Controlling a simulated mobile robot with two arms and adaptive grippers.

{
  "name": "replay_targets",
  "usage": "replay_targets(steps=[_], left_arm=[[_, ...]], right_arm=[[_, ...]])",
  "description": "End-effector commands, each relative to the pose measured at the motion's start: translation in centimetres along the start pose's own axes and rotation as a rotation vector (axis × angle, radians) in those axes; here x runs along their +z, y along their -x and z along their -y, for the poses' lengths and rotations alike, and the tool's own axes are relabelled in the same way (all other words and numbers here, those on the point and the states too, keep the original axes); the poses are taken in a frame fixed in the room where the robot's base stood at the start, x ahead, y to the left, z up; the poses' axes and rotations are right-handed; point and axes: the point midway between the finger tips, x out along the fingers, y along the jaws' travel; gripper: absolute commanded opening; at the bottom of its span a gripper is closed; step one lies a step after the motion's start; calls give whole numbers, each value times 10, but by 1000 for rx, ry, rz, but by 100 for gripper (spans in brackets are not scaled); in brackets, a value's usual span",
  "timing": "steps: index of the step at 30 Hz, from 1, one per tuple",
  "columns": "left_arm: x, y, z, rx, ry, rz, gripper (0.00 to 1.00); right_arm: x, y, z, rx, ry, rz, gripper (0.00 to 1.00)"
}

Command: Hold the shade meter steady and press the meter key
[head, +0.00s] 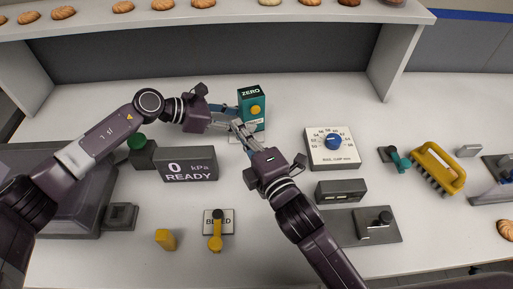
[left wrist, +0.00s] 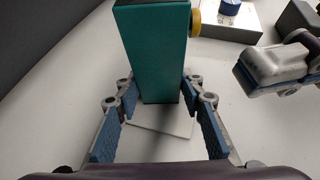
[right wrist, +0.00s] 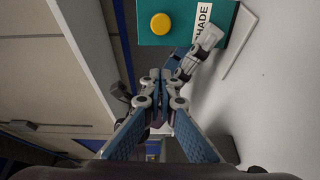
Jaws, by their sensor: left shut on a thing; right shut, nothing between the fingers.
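The shade meter is a teal upright box (head: 246,119) labelled ZERO on top, at the back centre of the table. It stands on a thin white plate (left wrist: 165,127). My left gripper (left wrist: 160,100) has a finger on each side of the meter's lower body and is shut on it. The yellow meter key (head: 255,110) is on the meter's front face and also shows in the right wrist view (right wrist: 161,23). My right gripper (right wrist: 157,74) is shut and empty, close in front of the meter and below the key; I see no contact with the key.
A display (head: 187,164) reading "0 kPa READY" stands left of the meter. A blue dial on a white block (head: 333,158) is to the right. A yellow-handled BLEED valve (head: 215,243) and a yellow brush-like tool (head: 437,168) are nearby. Biscuits lie on the shelf (head: 230,16) behind.

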Motion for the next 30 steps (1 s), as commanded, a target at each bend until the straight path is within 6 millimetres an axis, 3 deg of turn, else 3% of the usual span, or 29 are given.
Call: replay_targets(steps=[6,12,19,30], left_arm=[[1,1,-1,3,0,2,22],[2,1,-1,3,0,3,22],[2,1,-2,4,0,3,22],[2,1,-2,4,-1,4,22]], right_arm=[[2,53,1,-4,2,0,0],[2,83,1,-2,1,1,0],[2,97,0,-1,2,1,0],[2,97,0,0,2,1,0]])
